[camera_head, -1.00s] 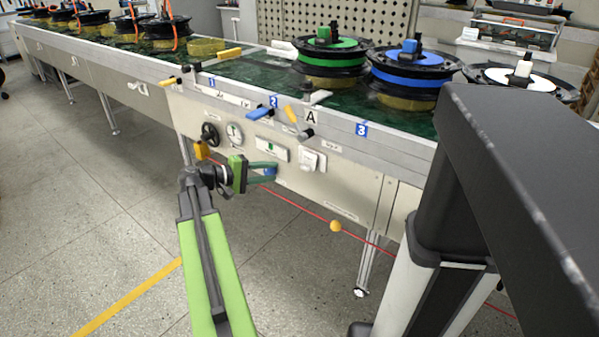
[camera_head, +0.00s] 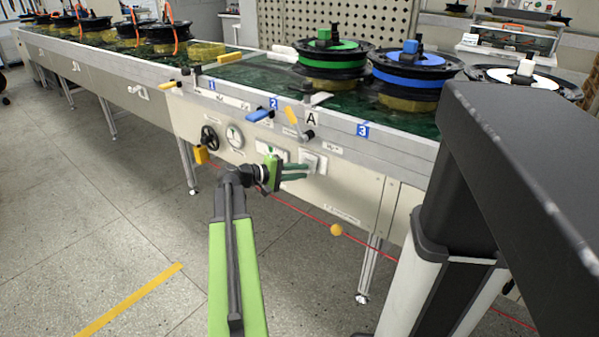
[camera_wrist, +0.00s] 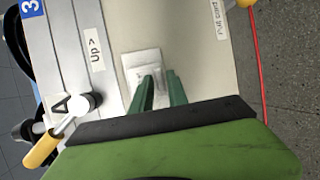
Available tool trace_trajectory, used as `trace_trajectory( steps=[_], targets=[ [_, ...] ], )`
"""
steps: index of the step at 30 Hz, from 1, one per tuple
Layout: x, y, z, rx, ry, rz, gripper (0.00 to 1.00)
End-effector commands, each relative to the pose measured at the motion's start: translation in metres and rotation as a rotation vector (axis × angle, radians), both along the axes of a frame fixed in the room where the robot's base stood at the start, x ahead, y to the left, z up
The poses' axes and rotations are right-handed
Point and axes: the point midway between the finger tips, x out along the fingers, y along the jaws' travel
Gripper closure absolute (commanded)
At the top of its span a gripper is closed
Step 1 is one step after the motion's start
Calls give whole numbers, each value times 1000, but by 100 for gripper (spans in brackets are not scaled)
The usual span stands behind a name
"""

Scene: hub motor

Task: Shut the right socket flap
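The right socket (camera_head: 317,157) is a white box on the grey front panel of the bench, below the letter A. In the wrist view the white socket (camera_wrist: 142,63) lies just beyond my fingertips, and the fingers cover its lower part. Its flap cannot be told clearly from the plate, so I cannot tell its angle. My gripper (camera_head: 306,172) has green fingers pointing right, in front of the socket's lower part. In the wrist view my gripper (camera_wrist: 159,75) shows two fingers apart with nothing between them. Contact with the socket cannot be made out.
A yellow-handled lever (camera_head: 291,117) and a blue handle (camera_head: 259,115) stick out above the socket. A black handwheel (camera_head: 209,138) and a gauge (camera_head: 235,137) are to the left. A red cord with a yellow ball (camera_head: 336,230) runs below. Floor in front is clear.

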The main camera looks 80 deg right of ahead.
Motion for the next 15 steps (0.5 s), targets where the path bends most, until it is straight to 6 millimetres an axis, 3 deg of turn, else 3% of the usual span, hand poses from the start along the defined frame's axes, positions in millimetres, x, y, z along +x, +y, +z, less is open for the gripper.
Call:
trace_trajectory(
  steps=[4,15],
  targets=[
    [0,0,0,0,0,0,100],
    [-1,-1,-7,-21,11,-2,100]
  ],
)
